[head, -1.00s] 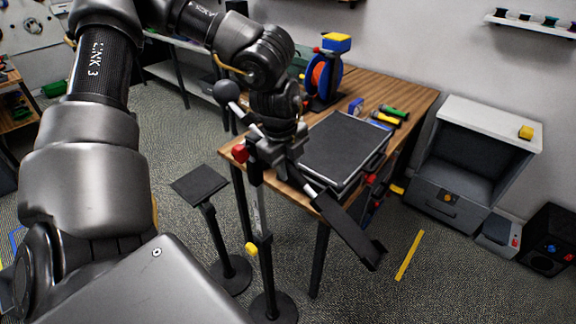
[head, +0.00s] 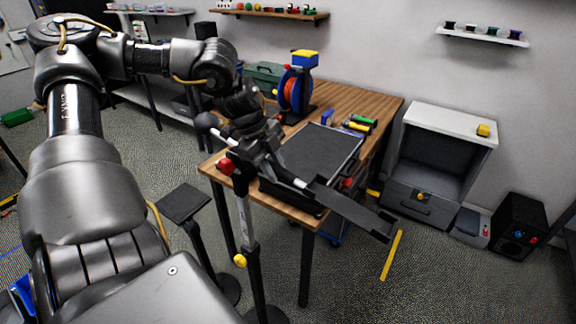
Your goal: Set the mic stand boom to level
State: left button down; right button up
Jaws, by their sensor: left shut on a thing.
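The mic stand (head: 247,222) stands in front of the wooden table, with a red knob (head: 225,167) near its top and a yellow knob (head: 240,260) lower on the post. Its boom (head: 290,174) slopes down to the right in the head view, from a dark ball end (head: 207,122) at upper left to a long black end piece (head: 350,211) at lower right. My left gripper (head: 268,158) is shut on the boom, close to the pivot, and hides part of it. My right gripper is not in view.
The wooden table (head: 385,92) behind the stand holds a black-topped tray (head: 320,150), a cable reel (head: 296,85) and several coloured tools. A small black-topped stand (head: 183,203) is left of the mic stand. A grey cabinet (head: 425,205) is at right. Floor between is open.

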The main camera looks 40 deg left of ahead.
pick_arm(q)
jog(key=shift+r+h, duration=0.3)
jog(key=shift+r, duration=0.05)
jog(key=shift+r+h, duration=0.4)
jog(key=shift+h, duration=0.2)
jog(key=shift+r+p, duration=0.1)
jog(key=shift+p, duration=0.2)
jog(key=c, duration=1.2)
grip_release()
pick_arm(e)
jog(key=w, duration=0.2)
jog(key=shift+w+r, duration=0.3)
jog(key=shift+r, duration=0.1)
